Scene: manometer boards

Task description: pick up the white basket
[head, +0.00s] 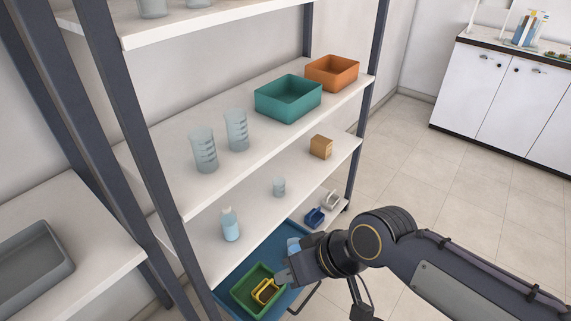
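A small white basket (330,199) sits on a low shelf at its far right end, just behind a small blue basket (315,217). My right gripper (279,280) is lower and nearer, at the right edge of a green bin (240,303), well apart from the white basket. A small yellow basket (265,291) lies in the green bin close to its fingertips. I cannot tell whether the fingers touch it or are open or shut. My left gripper is out of view.
The green bin stands on a blue surface (232,273) low in the rack. A bottle (230,225), a small beaker (279,187) and a brown box (321,147) share the shelf region. Dark posts frame the rack; the floor to the right is clear.

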